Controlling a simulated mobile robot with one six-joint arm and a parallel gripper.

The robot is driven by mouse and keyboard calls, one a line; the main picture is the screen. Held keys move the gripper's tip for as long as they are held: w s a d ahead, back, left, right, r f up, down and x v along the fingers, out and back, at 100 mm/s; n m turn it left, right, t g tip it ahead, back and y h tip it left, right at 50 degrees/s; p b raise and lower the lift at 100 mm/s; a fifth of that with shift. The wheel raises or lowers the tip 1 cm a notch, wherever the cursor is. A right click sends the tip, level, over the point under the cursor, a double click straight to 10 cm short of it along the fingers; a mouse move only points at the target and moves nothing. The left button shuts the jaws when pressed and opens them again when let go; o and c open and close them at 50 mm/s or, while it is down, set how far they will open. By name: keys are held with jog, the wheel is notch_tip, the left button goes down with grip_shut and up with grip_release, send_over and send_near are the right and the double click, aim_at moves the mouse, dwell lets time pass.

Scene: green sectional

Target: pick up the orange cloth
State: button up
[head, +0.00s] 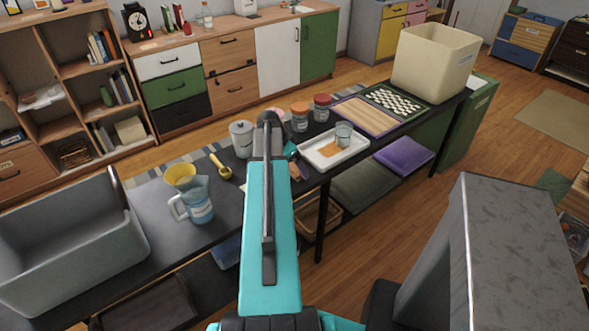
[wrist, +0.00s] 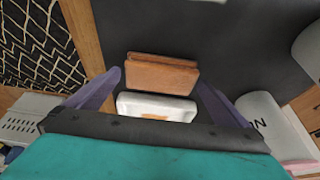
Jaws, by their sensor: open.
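A flat orange patch, which looks like the orange cloth (head: 329,150), lies on the white tray (head: 316,161) beside a clear glass (head: 344,134). In the wrist view, a folded orange-brown piece (wrist: 162,73) lies on the dark tabletop between the purple fingers of my gripper (wrist: 160,83). A white block with a small orange mark (wrist: 155,106) is just nearer my palm. I cannot tell whether either of these is the cloth. My gripper (head: 294,163) is open, left of the tray in the head view, partly hidden by my arm.
A white canister (head: 241,139) stands left of my gripper, jars with orange (head: 299,118) and red (head: 321,108) lids behind it. A blue pitcher (head: 196,203) and grey bin (head: 70,240) are at left. A cream bin (head: 434,62) stands at the far right end.

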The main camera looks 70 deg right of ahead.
aim_at(293, 167)
jog(key=c, duration=0.9)
jog(key=shift+r, duration=0.2)
jog(key=shift+r+b, duration=0.6)
jog(key=shift+r, duration=0.85)
jog(key=s+a, duration=0.1)
jog(key=a, duration=0.2)
jog(key=s+a+b, duration=0.1)
jog(key=s+a, duration=0.1)
jog(key=a, duration=0.1)
jog(key=s+a+r+b, duration=0.1)
jog(key=a, duration=0.3)
jog(key=shift+s, duration=0.4)
jog(key=shift+d+b, duration=0.15)
jog(key=shift+b, duration=0.9)
jog(key=shift+b, duration=0.45)
jog(key=a+b, duration=0.1)
jog(key=b, duration=0.3)
jog(key=shift+s, duration=0.3)
